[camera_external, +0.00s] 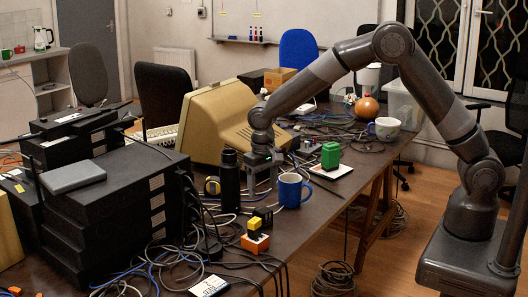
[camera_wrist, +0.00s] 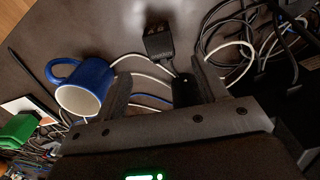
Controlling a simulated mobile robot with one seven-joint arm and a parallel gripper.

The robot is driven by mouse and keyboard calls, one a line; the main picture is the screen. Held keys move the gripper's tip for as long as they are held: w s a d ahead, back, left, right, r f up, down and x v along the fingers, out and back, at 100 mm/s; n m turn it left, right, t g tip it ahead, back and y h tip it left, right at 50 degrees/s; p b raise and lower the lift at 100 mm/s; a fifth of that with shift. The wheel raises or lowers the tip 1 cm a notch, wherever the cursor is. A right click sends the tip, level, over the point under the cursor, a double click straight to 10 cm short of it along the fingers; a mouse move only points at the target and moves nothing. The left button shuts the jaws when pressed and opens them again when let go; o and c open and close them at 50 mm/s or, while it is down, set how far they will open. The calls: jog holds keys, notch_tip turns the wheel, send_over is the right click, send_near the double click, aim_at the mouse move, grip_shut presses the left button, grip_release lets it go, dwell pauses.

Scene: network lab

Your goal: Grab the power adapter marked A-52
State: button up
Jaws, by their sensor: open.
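My gripper (camera_external: 262,180) is open and points down over the table, between the dark bottle and the blue mug. In the wrist view its two fingers are apart (camera_wrist: 162,80) with nothing held. A black block that looks like a power adapter or plug (camera_wrist: 158,41) lies on the table just beyond the fingertips, roughly in line with the gap. Another dark piece (camera_wrist: 185,90) lies between the fingers, with cables beside it. I can read no A-52 marking in either view, so I cannot tell which adapter carries it.
The blue mug (camera_external: 293,190) stands close beside my gripper. The dark bottle (camera_external: 229,181) stands on the other side. Yellow-black (camera_external: 262,218) and orange (camera_external: 255,242) blocks sit nearer the table's front edge. Loose cables (camera_wrist: 240,45) and a green block (camera_external: 330,156) are around.

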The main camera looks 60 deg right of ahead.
aim_at(263, 209)
notch_tip(263, 209, down, 10)
jog(key=shift+r, duration=0.2)
jog(key=c, duration=1.2)
